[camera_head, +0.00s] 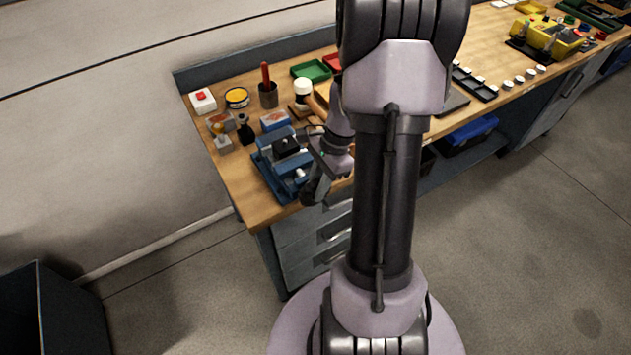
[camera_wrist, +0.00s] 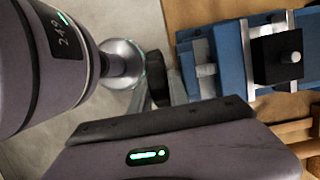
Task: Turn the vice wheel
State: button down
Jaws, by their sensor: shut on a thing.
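The blue vice (camera_head: 272,178) stands at the near left corner of the workbench, with a black block (camera_head: 287,146) in its jaws. It also shows in the wrist view (camera_wrist: 232,62), at the upper right, with the black block (camera_wrist: 268,62) between metal jaws. My gripper (camera_head: 314,187) is at the vice's front end, shut on the dark vice wheel (camera_wrist: 158,92). The wheel is seen nearly edge-on in the wrist view and is partly hidden by my gripper. In the head view my gripper and the dark wheel are hard to tell apart. My arm hides part of the bench.
On the wooden bench (camera_head: 238,180) behind the vice stand a red-button box (camera_head: 203,101), a yellow tin (camera_head: 237,97), a cup with a red-handled tool (camera_head: 267,92), a blue box (camera_head: 274,121) and a green tray (camera_head: 311,71). Drawers (camera_head: 305,250) lie below. The floor in front is clear.

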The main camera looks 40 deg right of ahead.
jog(key=y+p, duration=0.1)
jog(key=t+y, duration=0.1)
jog(key=y, duration=0.1)
jog(key=d+y+p, duration=0.1)
jog(key=y, duration=0.1)
jog(key=shift+s+f+p, duration=0.1)
jog(key=shift+f+p, duration=0.15)
jog(key=shift+p, duration=0.1)
jog(key=y, duration=0.2)
jog(key=f+t+y, duration=0.1)
jog(key=y, duration=0.2)
jog(key=shift+s+d+t, duration=0.1)
jog(key=shift+d+t, duration=0.05)
jog(key=shift+t, duration=0.15)
jog(key=c, duration=1.5)
grip_release()
jog(key=shift+r, duration=0.1)
